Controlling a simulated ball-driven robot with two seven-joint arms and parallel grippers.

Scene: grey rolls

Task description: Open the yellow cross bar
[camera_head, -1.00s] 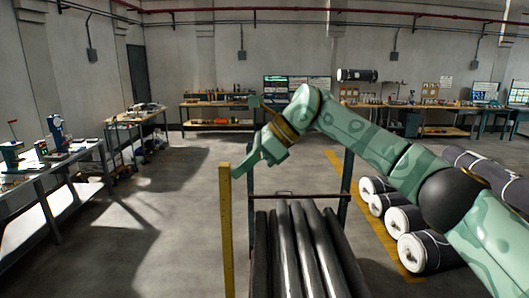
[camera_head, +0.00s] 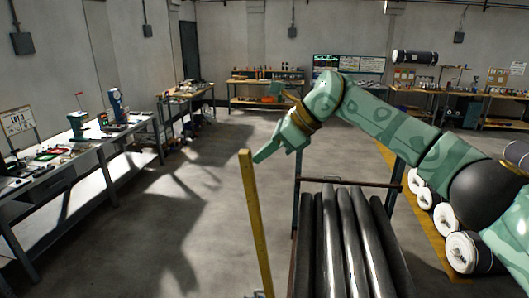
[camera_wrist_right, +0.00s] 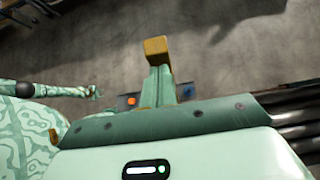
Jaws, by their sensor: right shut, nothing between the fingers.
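The yellow cross bar (camera_head: 257,222) stands almost upright, leaning slightly, at the left front of the rack (camera_head: 350,183) of dark rolls in the head view. My right gripper (camera_head: 260,157) is shut and empty, its fingertips at the bar's upper end, on the rack side. I cannot tell whether they touch it. In the right wrist view a yellow end piece, likely the bar (camera_wrist_right: 157,46), shows just past the closed fingers (camera_wrist_right: 157,85). My left gripper is not in the head view; a small green arm part shows at the left of the wrist view, its jaws unclear.
Several dark rolls (camera_head: 345,240) lie in the rack. White-ended rolls (camera_head: 462,252) lie on the floor at the right. A long workbench (camera_head: 95,160) runs along the left. Floor between the bench and bar is clear.

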